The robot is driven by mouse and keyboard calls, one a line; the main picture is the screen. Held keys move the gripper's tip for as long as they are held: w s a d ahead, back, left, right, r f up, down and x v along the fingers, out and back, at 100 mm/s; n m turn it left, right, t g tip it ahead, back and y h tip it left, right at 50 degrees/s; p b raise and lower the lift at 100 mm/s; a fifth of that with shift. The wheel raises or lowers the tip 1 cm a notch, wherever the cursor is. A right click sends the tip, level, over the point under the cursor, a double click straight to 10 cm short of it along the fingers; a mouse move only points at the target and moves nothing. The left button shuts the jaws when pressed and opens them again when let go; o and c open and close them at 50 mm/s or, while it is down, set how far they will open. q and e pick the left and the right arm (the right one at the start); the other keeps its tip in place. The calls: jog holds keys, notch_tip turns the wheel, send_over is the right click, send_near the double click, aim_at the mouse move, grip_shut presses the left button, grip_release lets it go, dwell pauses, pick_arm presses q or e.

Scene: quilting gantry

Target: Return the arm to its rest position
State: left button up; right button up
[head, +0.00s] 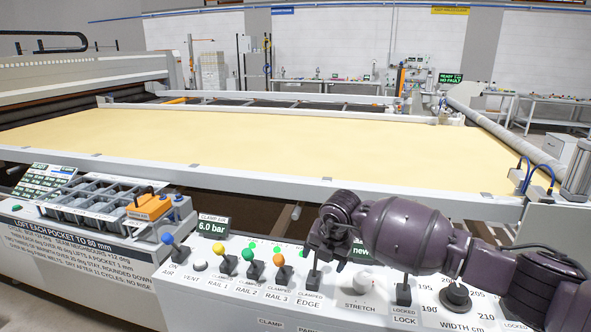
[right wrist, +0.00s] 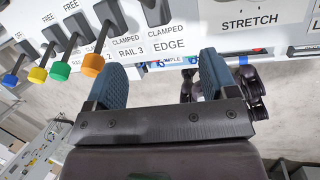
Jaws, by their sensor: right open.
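My right arm (head: 400,235) comes in from the right over the control panel (head: 205,285). My right gripper (head: 325,238) is above the panel around the EDGE lever (head: 313,278). In the right wrist view the gripper (right wrist: 158,82) is open, its two blue fingers apart with no object between them. The EDGE lever (right wrist: 155,12) shows beyond the fingertips, apart from them. My left arm and gripper are not in view.
Nearby are the orange RAIL 3 lever (head: 278,262), the green RAIL 2 lever (head: 250,256) and the WIDTH knob (head: 456,295). A grey divided tray (head: 95,215) stands left. The pale yellow quilt bed (head: 290,140) behind is broad and clear.

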jog(key=s+a+r+n+y, duration=0.45)
jog(key=a+r+y, duration=0.55)
jog(key=a, duration=0.4)
notch_tip(320, 180, up, 6)
jog(key=s+m+t+y, duration=0.2)
jog(key=m+t+y, duration=0.15)
jog(key=y, duration=0.35)
jog(key=s+d+f+m+t+h, duration=0.2)
jog(key=d+f+m+t+h, duration=0.3)
jog(key=d+f+m+h, duration=0.45)
jog(key=s+d+f+m+t+h, duration=0.2)
jog(key=d+f+m+t+h, duration=0.35)
jog(key=d+m, duration=0.65)
jog(key=s+d+f+m+g+h, duration=0.2)
jog(key=s+d+f+m, duration=0.3)
jog(key=s+f, duration=0.6)
jog(key=s+d+f+m+g+h, duration=0.1)
jog(key=s+d+f+m+g, duration=0.2)
jog(key=s+d+f, duration=0.3)
jog(key=s+f+m, duration=0.1)
jog(key=s+f, duration=0.4)
jog(key=s, duration=0.2)
jog(key=shift+s+f+m+h, duration=0.2)
jog(key=shift+s+m+h, duration=0.05)
jog(key=shift+m+h, duration=0.15)
